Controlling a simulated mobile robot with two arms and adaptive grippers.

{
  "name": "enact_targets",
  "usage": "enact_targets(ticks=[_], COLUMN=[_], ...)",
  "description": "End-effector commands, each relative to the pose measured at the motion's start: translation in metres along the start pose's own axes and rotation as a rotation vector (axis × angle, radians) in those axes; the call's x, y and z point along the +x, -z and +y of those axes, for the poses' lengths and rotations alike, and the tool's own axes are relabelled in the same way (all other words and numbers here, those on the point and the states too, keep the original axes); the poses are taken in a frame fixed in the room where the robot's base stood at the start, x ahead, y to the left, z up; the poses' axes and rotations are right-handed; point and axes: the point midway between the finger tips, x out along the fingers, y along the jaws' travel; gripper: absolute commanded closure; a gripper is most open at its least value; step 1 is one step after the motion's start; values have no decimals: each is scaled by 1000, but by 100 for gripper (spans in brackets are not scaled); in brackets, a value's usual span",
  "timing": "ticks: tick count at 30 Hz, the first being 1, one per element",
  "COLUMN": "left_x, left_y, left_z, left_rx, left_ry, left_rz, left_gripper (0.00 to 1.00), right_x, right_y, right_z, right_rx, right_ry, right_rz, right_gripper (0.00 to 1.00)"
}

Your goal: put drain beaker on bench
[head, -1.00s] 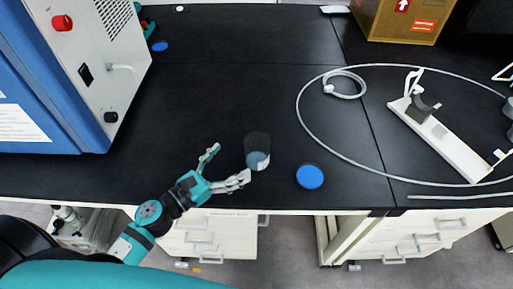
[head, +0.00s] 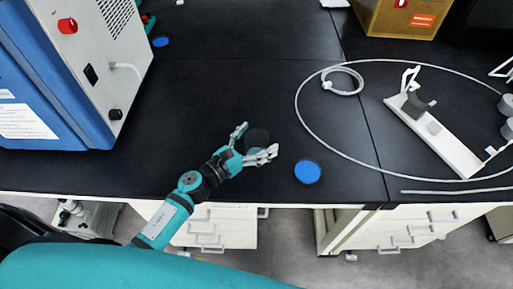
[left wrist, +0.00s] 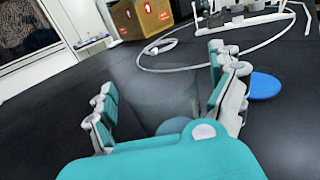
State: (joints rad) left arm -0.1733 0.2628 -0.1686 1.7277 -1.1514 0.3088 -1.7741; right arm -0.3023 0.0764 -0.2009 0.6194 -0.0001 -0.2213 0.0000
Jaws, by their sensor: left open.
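The drain beaker (head: 256,137) is a dark, see-through cup standing on the black bench (head: 200,105) near its front edge. My left gripper (head: 257,142) is open, with its fingers on either side of the beaker. In the left wrist view the beaker (left wrist: 165,97) shows faintly between the spread fingers of the gripper (left wrist: 165,92); its lower part is hidden behind the gripper body. I cannot tell whether a finger touches it. My right gripper is not in view.
A blue round disc (head: 308,172) lies just right of the gripper. A blue and grey machine (head: 100,75) stands at left. A pale hose (head: 300,110) loops on the bench toward a white stand (head: 440,137). A cardboard box (head: 405,15) is at the back.

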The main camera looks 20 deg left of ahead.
Motion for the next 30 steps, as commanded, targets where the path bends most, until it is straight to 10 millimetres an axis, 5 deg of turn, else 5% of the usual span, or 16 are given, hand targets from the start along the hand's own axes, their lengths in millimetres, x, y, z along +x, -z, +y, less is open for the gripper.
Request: enact_targets(ticks=[17, 30], left_x=[0, 0], left_y=[-1, -14], left_z=[0, 0], left_rx=[0, 4], left_ry=[0, 1], left_rz=[-1, -1], left_gripper=[76, 76], right_x=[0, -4], right_y=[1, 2], right_z=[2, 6], right_rx=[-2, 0], right_ry=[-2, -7], right_rz=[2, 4], right_gripper=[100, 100])
